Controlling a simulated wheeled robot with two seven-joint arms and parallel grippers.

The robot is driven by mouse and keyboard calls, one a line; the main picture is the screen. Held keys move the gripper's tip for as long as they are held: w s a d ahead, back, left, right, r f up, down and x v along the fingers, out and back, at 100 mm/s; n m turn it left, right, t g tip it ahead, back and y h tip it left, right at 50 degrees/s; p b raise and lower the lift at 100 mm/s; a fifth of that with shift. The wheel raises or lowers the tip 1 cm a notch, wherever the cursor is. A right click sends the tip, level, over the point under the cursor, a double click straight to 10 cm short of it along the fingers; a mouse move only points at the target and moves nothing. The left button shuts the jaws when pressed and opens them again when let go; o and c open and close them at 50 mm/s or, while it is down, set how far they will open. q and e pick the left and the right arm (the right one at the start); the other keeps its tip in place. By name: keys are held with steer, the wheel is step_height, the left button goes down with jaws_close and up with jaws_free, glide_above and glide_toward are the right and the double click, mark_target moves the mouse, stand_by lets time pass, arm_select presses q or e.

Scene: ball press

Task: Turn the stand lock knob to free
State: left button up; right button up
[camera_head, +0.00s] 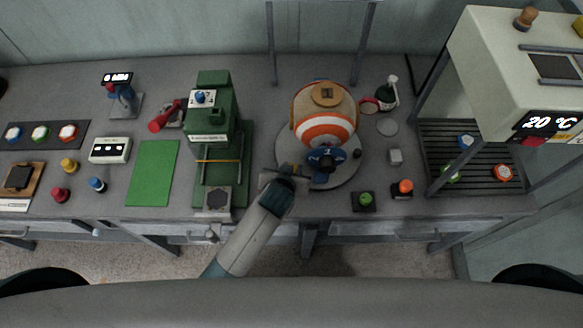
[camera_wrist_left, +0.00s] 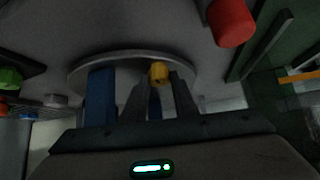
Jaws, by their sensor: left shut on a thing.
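A round stand (camera_head: 345,172) carries a white ball with orange bands (camera_head: 325,128) and a blue mount (camera_head: 322,160) at its front. My left gripper (camera_head: 285,176) reaches the front left edge of this stand. In the left wrist view, a small yellow knob (camera_wrist_left: 159,72) shows between the two fingers (camera_wrist_left: 157,95) beside the grey disc of the stand (camera_wrist_left: 110,62). The fingers are shut on it. In the head view the gripper hides the knob, and its turn position cannot be read. My right gripper is out of view.
A green press (camera_head: 211,130) stands left of the stand. A dark pad with a green ball (camera_head: 364,200) and another with an orange ball (camera_head: 403,188) lie at right. A large white machine (camera_head: 500,75) stands far right. A green mat (camera_head: 153,172) lies left.

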arm_select(q)
steer(key=o, duration=1.1)
steer(key=shift+c, duration=0.2)
steer(key=shift+s+a+r, duration=0.1)
steer(key=shift+s+r, duration=0.4)
steer(key=shift+s, duration=0.05)
steer(key=b+v, duration=0.4)
steer(key=v, duration=1.2)
steer(key=shift+w, duration=0.1)
